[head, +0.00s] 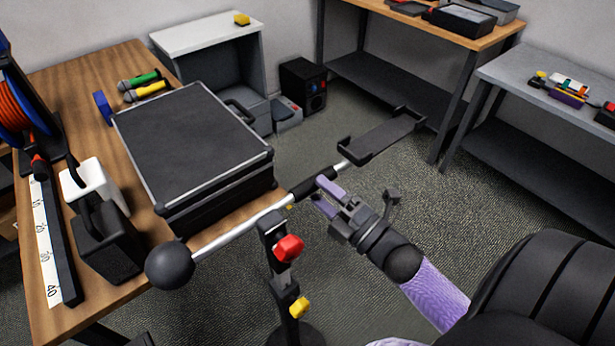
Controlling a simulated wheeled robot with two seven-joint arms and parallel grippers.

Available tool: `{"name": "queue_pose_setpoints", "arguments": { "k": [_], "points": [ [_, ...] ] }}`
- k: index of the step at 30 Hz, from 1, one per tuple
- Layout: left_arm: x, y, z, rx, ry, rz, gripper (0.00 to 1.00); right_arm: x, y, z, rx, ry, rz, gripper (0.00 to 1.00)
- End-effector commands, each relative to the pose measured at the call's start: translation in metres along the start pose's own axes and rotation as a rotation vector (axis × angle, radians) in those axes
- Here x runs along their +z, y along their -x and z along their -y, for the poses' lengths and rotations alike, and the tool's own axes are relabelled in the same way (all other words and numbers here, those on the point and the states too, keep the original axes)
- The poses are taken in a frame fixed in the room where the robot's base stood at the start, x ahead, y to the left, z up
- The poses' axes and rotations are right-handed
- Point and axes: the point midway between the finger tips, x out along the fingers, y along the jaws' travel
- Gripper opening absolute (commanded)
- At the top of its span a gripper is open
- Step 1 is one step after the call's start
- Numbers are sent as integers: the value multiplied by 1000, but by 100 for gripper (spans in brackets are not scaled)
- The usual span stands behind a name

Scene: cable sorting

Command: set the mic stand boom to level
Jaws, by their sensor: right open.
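The mic stand (286,280) rises at the lower centre, with a red knob (289,247) near its head and a yellow knob (299,307) lower down. Its boom (236,228) runs from a black ball (170,266) at lower left to a black tray-like holder (382,136) at upper right. From this angle I cannot tell whether the boom is level. My right gripper (328,197) is open, its purple fingers close to the boom's dark grip section, right of the stand head; I cannot tell whether they touch it. My left gripper is out of view.
A wooden table (50,317) at left bears a black flight case (190,140), a cable reel (22,105), microphones (140,80) and a ruler strip (45,240). The ball end is close to the table's edge. A grey bench (510,80) stands at right. Carpet is clear between.

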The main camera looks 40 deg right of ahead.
Motion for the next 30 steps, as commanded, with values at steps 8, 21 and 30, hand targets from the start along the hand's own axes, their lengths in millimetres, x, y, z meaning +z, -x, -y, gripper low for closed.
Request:
{"name": "queue_pose_setpoints", "arguments": {
  "k": [8,21,30],
  "points": [
    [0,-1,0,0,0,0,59,0,48,0,-1,0,1,73],
    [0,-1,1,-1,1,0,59,0,53,0,1,1,-1,73],
    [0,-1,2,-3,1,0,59,-6,105,150,-430,-535,338,73]
  ]
}}
